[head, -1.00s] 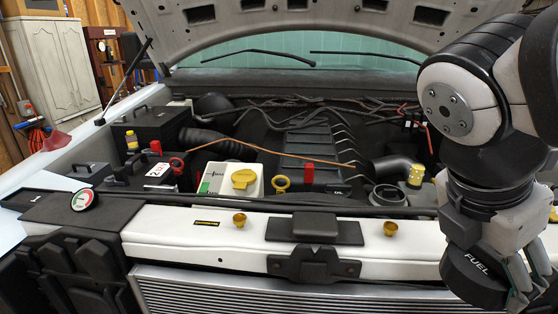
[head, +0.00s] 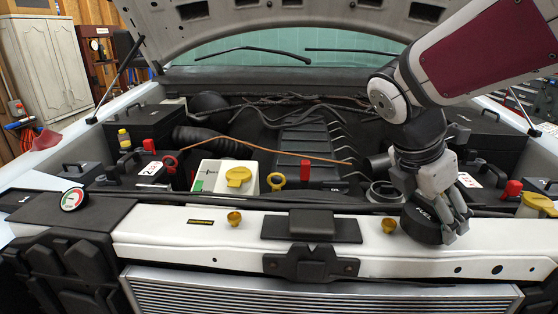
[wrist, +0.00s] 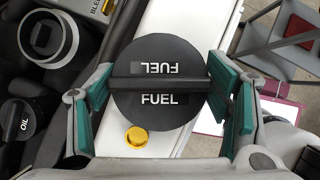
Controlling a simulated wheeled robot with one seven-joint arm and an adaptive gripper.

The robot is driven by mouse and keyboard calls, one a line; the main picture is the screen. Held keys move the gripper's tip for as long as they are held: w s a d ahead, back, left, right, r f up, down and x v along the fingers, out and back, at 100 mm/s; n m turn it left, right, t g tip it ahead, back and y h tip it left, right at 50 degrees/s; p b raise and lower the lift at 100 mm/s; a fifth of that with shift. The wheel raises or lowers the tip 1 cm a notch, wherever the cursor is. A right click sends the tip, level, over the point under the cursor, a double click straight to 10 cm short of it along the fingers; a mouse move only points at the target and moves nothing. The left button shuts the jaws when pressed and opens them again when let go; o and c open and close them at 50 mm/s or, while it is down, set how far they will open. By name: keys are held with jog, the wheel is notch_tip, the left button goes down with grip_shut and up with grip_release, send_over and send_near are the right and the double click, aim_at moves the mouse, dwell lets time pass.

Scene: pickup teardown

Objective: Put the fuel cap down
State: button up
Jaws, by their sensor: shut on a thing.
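The fuel cap is a round black disc with a raised bar and white FUEL lettering. It shows in the head view (head: 422,222) over the right part of the white front beam (head: 190,240), and in the wrist view (wrist: 155,112) between my fingers. My gripper (head: 442,226) is shut on the fuel cap, with the green finger pads at either side of it in the wrist view (wrist: 165,95). The white beam lies below the cap. I cannot tell whether the cap touches it.
An open round neck (wrist: 48,35) is at the upper left in the wrist view. A black OIL cap (wrist: 17,120) is below it. Small yellow fasteners (head: 234,218) stand on the beam. A gauge (head: 73,199) and a white reservoir with a yellow cap (head: 238,177) are further left.

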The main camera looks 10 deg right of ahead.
jog(key=shift+f, duration=0.4)
jog(key=shift+f, duration=0.15)
jog(key=o, duration=1.1)
jog(key=shift+a+r, duration=0.1)
jog(key=shift+r, duration=0.3)
jog(key=v, duration=1.1)
jog(key=s+a+f+m+t+y, duration=0.2)
jog(key=s+a+f+m, duration=0.1)
jog(key=m, duration=0.7)
jog(key=s+a+f+m+t+y, duration=0.2)
jog(key=s+m, duration=0.4)
jog(key=m, duration=0.4)
notch_tip(320, 180, down, 2)
jog(key=shift+a+f+y, duration=0.2)
jog(key=shift+a+y, duration=0.35)
jog(key=shift+y, duration=0.25)
